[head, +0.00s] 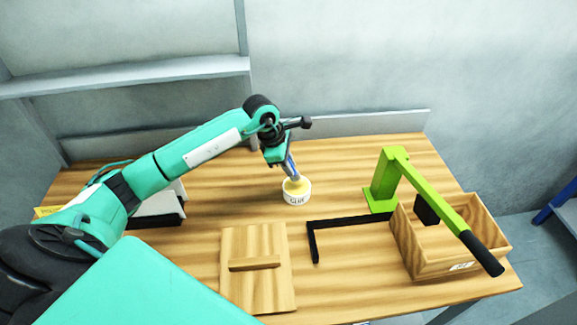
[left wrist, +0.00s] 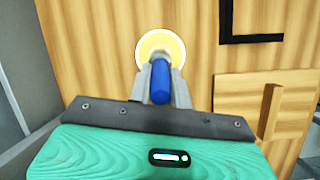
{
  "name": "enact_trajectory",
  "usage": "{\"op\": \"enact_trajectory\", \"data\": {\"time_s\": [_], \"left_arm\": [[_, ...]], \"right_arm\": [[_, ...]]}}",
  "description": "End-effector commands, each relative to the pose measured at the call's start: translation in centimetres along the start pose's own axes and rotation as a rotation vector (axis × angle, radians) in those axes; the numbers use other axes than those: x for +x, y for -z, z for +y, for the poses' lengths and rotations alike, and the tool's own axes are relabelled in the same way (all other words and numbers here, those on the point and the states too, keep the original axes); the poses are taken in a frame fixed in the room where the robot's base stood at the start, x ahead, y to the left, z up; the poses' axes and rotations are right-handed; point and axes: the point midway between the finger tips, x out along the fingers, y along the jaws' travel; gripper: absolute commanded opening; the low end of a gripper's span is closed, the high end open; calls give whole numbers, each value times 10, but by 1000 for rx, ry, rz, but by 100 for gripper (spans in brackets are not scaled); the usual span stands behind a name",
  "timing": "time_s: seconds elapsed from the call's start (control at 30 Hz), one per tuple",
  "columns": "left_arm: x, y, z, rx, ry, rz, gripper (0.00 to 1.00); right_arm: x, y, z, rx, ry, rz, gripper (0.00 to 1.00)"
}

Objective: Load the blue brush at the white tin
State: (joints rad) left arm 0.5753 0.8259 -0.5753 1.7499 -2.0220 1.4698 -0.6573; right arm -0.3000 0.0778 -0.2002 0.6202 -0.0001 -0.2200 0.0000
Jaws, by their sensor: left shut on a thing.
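The white tin (head: 297,198) with a label reading "GLUE" stands on the wooden table, and pale yellow shows in its top. It also shows in the left wrist view (left wrist: 143,42) as a white ring around yellow. My left gripper (head: 286,168) is over the tin, pointing down, and is shut on the blue brush (head: 291,167). The brush's blue handle (left wrist: 160,82) lies between the fingers (left wrist: 160,88) in the left wrist view. The brush's lower end is at the tin's opening; I cannot tell how deep it reaches. My right gripper is not in view.
A wooden board with a raised bar (head: 240,285) lies in front of the tin. A black L-shaped bracket (head: 345,222) lies to the right. A green lever press (head: 385,185) and a wooden box (head: 480,219) stand farther right. A low ledge runs behind the table.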

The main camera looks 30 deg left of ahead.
Motion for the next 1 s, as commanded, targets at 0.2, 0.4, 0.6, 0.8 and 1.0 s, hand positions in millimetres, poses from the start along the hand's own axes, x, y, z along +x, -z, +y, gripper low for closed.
{"op": "enact_trajectory", "data": {"time_s": [0.2,0.4,0.6,0.8,1.0], "left_arm": [[-19,-7,2,1,-2,0,0],[-34,-12,4,1,-2,1,0],[-50,-17,6,1,-4,0,0],[-53,-18,5,0,-2,-1,0],[-53,-18,5,0,-2,0,0]], "right_arm": [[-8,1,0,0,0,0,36],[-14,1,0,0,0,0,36],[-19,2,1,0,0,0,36],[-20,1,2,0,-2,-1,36],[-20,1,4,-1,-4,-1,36]]}}
